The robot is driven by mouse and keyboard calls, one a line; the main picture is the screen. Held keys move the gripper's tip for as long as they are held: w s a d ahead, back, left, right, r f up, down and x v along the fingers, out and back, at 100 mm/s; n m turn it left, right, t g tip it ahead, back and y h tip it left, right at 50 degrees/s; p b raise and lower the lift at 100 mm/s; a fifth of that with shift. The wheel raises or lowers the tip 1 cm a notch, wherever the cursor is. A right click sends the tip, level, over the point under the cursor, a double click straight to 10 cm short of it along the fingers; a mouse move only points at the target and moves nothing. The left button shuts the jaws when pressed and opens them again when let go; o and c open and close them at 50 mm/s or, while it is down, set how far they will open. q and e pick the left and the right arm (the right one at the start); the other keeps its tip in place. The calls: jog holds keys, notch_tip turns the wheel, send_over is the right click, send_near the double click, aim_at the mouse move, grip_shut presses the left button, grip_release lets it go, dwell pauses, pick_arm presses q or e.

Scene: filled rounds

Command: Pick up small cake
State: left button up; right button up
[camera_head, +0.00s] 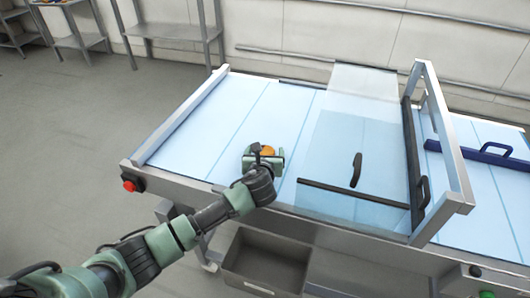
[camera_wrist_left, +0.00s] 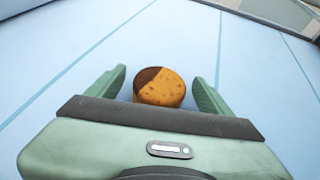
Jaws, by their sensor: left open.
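The small cake (camera_wrist_left: 160,88) is round and orange-brown with a dark brown patch on one side. In the left wrist view it sits on the light blue surface between the two fingers of my left gripper (camera_wrist_left: 160,86). The fingers are open, with a gap on each side of the cake. In the head view the cake (camera_head: 267,150) shows just beyond the wrist, partly hidden by my left gripper (camera_head: 264,158). My right gripper is in neither view.
The light blue conveyor table (camera_head: 240,105) is clear around the cake. A transparent guard (camera_head: 350,130) with a black handle stands to the right, beside a metal frame (camera_head: 440,140). A blue bar (camera_head: 470,152) lies farther right. A grey bin (camera_head: 265,262) is below the front edge.

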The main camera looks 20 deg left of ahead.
aim_at(265, 151)
pick_arm(q)
jog(key=shift+w, duration=0.1)
jog(key=c, duration=0.9)
jog(key=shift+c, duration=0.2)
notch_tip(265, 151, up, 20)
jog(key=shift+b, duration=0.35)
